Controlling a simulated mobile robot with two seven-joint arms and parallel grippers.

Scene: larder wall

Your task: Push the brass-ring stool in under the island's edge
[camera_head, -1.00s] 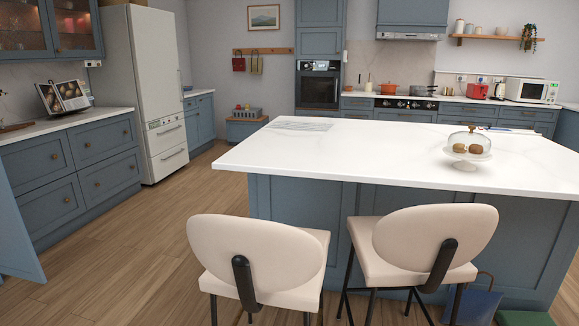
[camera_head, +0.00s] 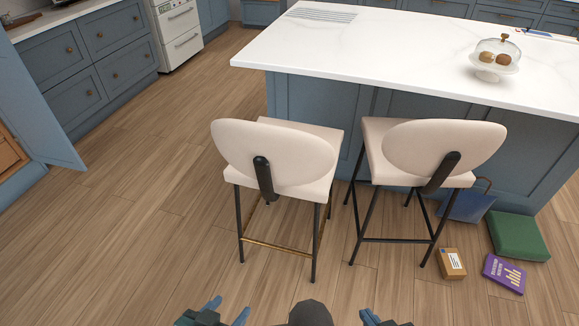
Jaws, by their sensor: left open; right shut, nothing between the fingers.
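The brass-ring stool (camera_head: 288,158) stands upright on the wood floor in front of the island (camera_head: 400,62). It has a cream seat and oval back, black legs and a brass foot bar (camera_head: 277,247). Its back faces me, and its seat is just in front of the island's edge, turned slightly. My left gripper (camera_head: 227,309) is at the bottom of the view, open and empty, well short of the stool. My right gripper (camera_head: 370,316) is at the bottom edge, shut and empty, partly cut off. Neither touches the stool.
A second cream stool (camera_head: 432,152) with a black foot bar stands close to the right. A small carton (camera_head: 451,264), a purple book (camera_head: 504,273), a green box (camera_head: 518,236) and a blue bag (camera_head: 467,205) lie right of it. Floor at left is clear. A glass-domed stand (camera_head: 493,62) is on the island.

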